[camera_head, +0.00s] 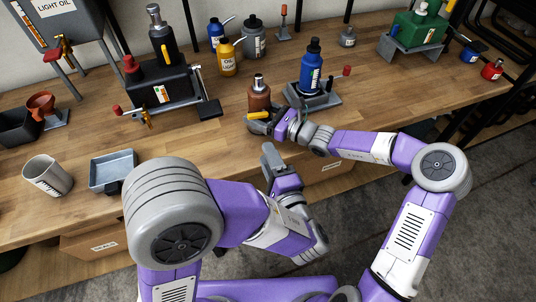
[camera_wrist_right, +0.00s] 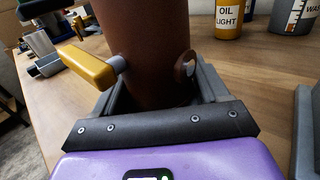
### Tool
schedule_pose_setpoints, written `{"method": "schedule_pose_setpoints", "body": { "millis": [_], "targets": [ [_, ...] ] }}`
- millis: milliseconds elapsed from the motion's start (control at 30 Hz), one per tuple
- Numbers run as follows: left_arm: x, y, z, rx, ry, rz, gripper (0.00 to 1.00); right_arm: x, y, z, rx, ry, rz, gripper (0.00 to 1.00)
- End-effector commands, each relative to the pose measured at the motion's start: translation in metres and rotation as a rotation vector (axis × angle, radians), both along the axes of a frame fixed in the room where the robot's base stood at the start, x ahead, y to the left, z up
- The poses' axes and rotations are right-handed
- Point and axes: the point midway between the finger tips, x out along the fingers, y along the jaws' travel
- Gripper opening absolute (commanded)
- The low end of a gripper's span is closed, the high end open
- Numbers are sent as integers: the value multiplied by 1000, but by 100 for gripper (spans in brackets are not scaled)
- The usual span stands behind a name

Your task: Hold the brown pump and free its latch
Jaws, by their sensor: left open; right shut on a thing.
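The brown pump (camera_head: 259,97) stands upright on the wooden workbench in the head view. In the right wrist view its brown body (camera_wrist_right: 150,60) fills the space between my right gripper's fingers. A yellow lever (camera_wrist_right: 88,66), which seems to be the latch, sticks out to the left from the pump's body. The lever also shows in the head view (camera_head: 258,115). My right gripper (camera_head: 260,122) is shut on the pump from the front. My left gripper (camera_head: 269,152) is open and empty, in front of the bench edge and below the pump. The pump's base is hidden.
A blue bottle (camera_head: 311,75) on a grey stand is just right of the pump. A yellow oil bottle (camera_head: 227,57) stands behind it. A black machine (camera_head: 163,85) with a lever plate is to the left. Bare wood lies left of the pump.

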Motion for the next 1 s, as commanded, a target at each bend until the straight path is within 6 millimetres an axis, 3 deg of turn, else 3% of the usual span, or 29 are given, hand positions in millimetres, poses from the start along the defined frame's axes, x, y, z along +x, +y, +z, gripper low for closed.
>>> {"method": "schedule_pose_setpoints", "body": {
  "millis": [67,100,267,600,1000],
  "targets": [
    [0,0,0,0,0,0,40,0,-1,-1,-3,2,-1,0],
    [0,0,0,0,0,0,40,0,-1,-1,-3,2,-1,75],
    [0,0,0,0,0,0,40,0,0,-1,-3,2,0,100],
    [0,0,0,0,0,0,40,-4,-6,0,-1,1,-1,100],
    [0,0,0,0,0,0,40,-46,-72,-1,-4,1,-5,100]
  ]
}}
